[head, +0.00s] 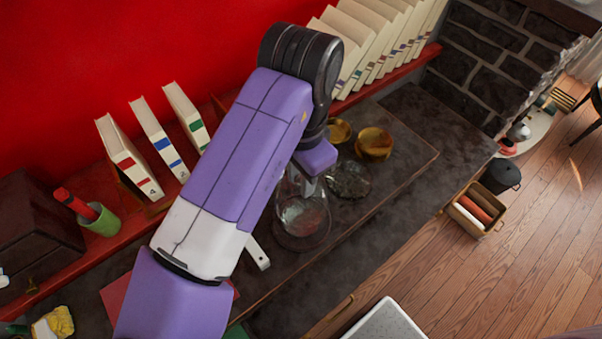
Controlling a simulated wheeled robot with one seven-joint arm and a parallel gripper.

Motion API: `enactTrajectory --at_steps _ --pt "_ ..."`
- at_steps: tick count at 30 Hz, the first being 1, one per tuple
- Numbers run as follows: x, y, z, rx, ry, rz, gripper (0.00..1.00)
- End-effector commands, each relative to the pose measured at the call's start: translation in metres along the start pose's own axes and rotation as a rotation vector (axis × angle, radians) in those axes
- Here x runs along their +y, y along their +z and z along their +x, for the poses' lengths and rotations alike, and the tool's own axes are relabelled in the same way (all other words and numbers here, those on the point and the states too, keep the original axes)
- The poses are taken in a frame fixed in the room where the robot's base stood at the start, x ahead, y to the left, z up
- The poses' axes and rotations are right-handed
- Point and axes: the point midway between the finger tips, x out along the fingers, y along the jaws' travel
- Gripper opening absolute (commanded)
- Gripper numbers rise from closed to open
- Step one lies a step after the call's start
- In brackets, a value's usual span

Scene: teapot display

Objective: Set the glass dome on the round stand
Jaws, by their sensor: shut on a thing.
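The clear glass dome (302,219) is just below my gripper (309,184), near the middle of the head view. My gripper points down and is shut on the top of the dome; the fingertips are small and partly hidden by its purple body. A dark, mottled round piece (350,181), which looks like the round stand, lies just up and right of the dome on the counter. The dome is beside it, not over it. I cannot tell whether the dome's rim touches the counter.
Gold bowls (375,144) stand behind the stand. A white-handled tool (258,253) lies left of the dome. Books (366,38) line the red shelf behind. The dark counter (398,190) is clear to the right. My arm hides part of the counter.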

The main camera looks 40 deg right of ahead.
Motion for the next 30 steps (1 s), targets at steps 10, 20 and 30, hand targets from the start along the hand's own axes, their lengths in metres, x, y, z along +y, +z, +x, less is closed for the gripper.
enactTrajectory --at_steps 10,20,30 --pt "0.0 0.0 0.021 0.0 -0.001 -0.001 0.0" --pt "0.0 0.0 0.02 0.0 -0.001 -0.001 0.0" --pt "0.0 0.0 0.02 0.0 -0.001 -0.001 0.0"
